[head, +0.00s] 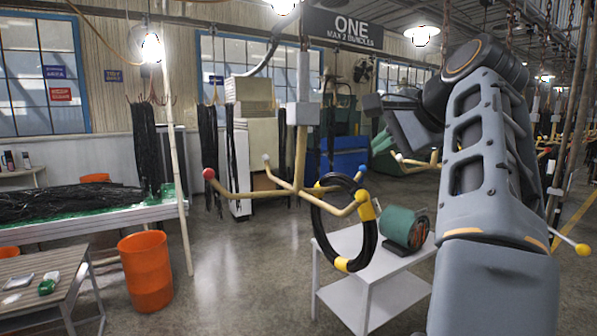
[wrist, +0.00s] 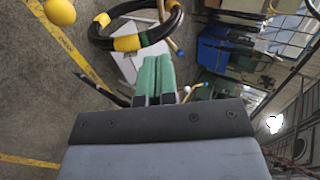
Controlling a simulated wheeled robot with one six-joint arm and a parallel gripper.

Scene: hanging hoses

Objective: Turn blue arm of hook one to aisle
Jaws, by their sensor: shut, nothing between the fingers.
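Hook one (head: 299,150) hangs under the ONE sign (head: 344,27) in the head view. Its tan arms end in red (head: 208,173), white (head: 266,158), blue (head: 361,167) and yellow (head: 361,196) balls. The blue ball is on the right, behind the yellow one. A black hose loop with yellow bands (head: 342,264) hangs at the yellow arm. The loop (wrist: 103,36) and a blue ball (wrist: 180,53) also show in the wrist view. My gripper (wrist: 155,72) is shut and empty, its green fingers together. In the head view it is right of the hook, apart from it.
A white table (head: 375,290) with a green reel (head: 403,228) stands below the hook. An orange bin (head: 146,271) and a bench of black hoses (head: 90,205) are at left. Another yellow-tipped arm (head: 582,249) sticks out at right. The floor left of the white table is clear.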

